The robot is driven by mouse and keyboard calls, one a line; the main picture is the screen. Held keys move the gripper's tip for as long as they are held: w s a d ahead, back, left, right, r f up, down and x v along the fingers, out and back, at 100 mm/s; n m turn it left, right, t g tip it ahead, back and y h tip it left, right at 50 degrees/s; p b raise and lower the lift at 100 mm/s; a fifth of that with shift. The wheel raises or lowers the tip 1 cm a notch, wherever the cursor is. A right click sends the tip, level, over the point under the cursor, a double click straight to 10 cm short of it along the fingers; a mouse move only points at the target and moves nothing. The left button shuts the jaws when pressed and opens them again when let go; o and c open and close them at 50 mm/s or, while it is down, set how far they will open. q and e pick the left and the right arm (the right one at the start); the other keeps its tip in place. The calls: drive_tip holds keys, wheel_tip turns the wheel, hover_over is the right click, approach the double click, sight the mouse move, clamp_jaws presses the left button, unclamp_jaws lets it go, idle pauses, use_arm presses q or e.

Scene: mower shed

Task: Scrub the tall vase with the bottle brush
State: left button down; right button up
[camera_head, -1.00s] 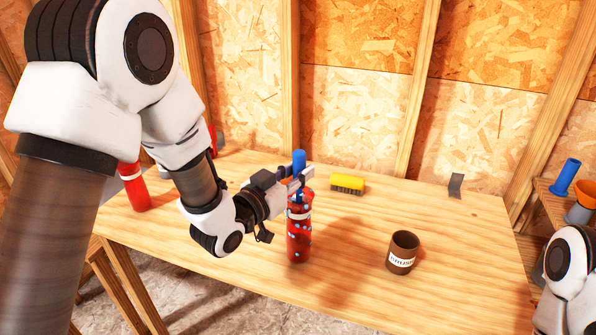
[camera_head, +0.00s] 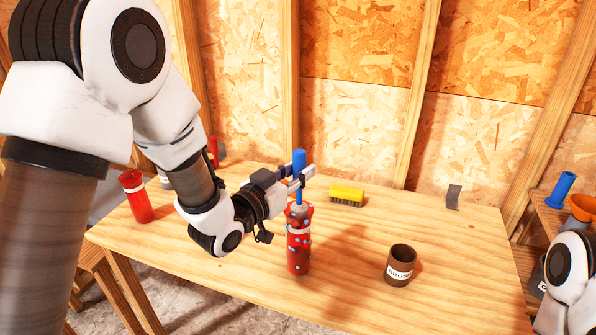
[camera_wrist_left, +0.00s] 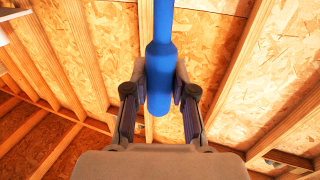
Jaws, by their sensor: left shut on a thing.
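The tall vase (camera_head: 299,255) is red with pale blue spots and a white band, and stands upright on the table. The bottle brush has a blue handle (camera_head: 299,162), and a pale part of it shows at the vase's mouth; its lower end is hidden, apparently inside the vase. My left gripper (camera_head: 301,178) is shut on the handle above the vase, holding the brush about upright. In the left wrist view the blue handle (camera_wrist_left: 160,75) stands between the two fingers (camera_wrist_left: 159,100). My right gripper is out of view; only part of that arm shows at lower right.
A brown labelled cup (camera_head: 400,262) stands right of the vase. A yellow scrub brush (camera_head: 347,194) lies behind it. Another red vessel (camera_head: 135,196) stands at the table's left. A side shelf at right holds a blue vessel (camera_head: 562,190) and an orange one (camera_head: 583,207). The table (camera_head: 465,265) is clear at right.

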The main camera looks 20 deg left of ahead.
sight(298, 189)
use_arm(q)
drive_tip(key=shift+f+b, duration=1.55)
drive_tip(key=shift+f, duration=0.55)
drive_tip(key=shift+r, duration=0.1)
wheel_tip(298, 189, up, 13)
drive_tip(key=p, duration=0.9)
drive_tip(key=shift+f, duration=0.25)
